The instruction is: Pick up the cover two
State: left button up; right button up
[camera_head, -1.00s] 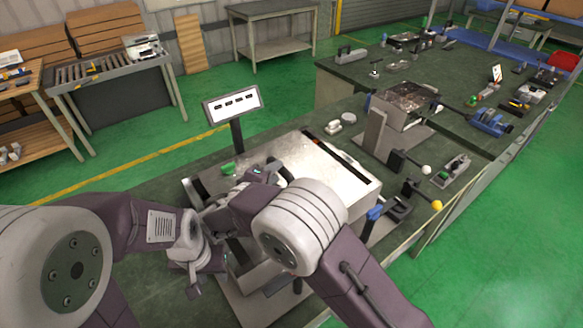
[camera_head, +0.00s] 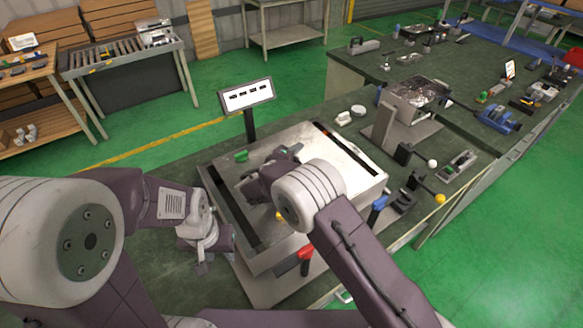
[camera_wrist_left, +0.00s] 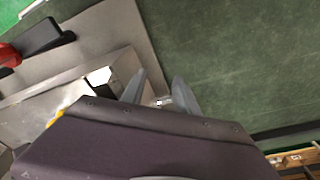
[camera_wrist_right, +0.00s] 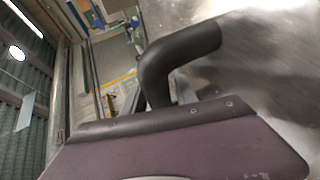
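A boxy metal station (camera_head: 350,185) with a shiny silver top stands on the green bench in the head view. I cannot tell which part is cover two. My right gripper (camera_head: 245,188) is over the top's left part, partly hidden by its arm. In the right wrist view a dark bent handle (camera_wrist_right: 190,50) rises from shiny metal and passes between or in front of the fingers (camera_wrist_right: 158,95). Its grip is hidden. My left gripper (camera_head: 202,266) hangs left of the station. In the left wrist view its fingers (camera_wrist_left: 158,92) are apart and empty.
A small screen on a post (camera_head: 248,95) stands behind the station. A red handle (camera_head: 305,253) is at its front and a blue one (camera_head: 377,208) at its right. Another fixture (camera_head: 415,95) stands to the right. A green part (camera_head: 241,156) lies near the back left.

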grip_shut()
dwell(1.2)
jog(key=shift+r, duration=0.15)
